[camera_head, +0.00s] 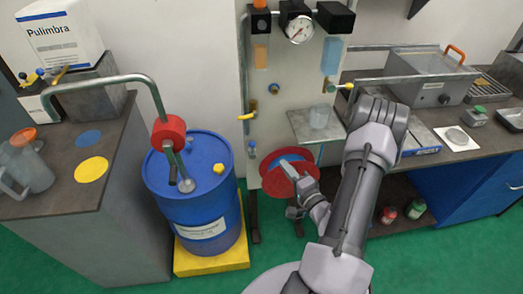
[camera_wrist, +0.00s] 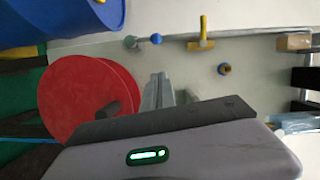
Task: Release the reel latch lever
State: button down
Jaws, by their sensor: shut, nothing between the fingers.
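A red reel (camera_head: 275,182) with a blue inner part stands low before the grey panel in the head view. The wrist view shows its red disc (camera_wrist: 75,95) at left, with a dark stub on its face. A small blue-ended lever (camera_head: 251,148) is on the panel above the reel; its blue ball (camera_wrist: 155,38) also shows in the wrist view. I cannot tell if this is the latch lever. My gripper (camera_head: 288,170) is in front of the reel in the head view. In the wrist view my gripper (camera_wrist: 158,80) is shut and empty, beside the disc; contact is unclear.
A blue drum (camera_head: 195,210) stands left of the reel on a yellow base (camera_head: 210,262). A yellow lever (camera_head: 247,116) and a gauge (camera_head: 298,28) are on the panel. A small shelf (camera_head: 300,124) juts out above the reel. A workbench (camera_head: 460,150) is at right.

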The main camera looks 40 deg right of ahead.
aim_at(252, 150)
jog(key=w+b, duration=0.2)
jog(key=w, duration=0.9)
jog(key=shift+w+a+f, duration=0.15)
jog(key=shift+w+f, duration=0.25)
jog(key=shift+f, duration=0.05)
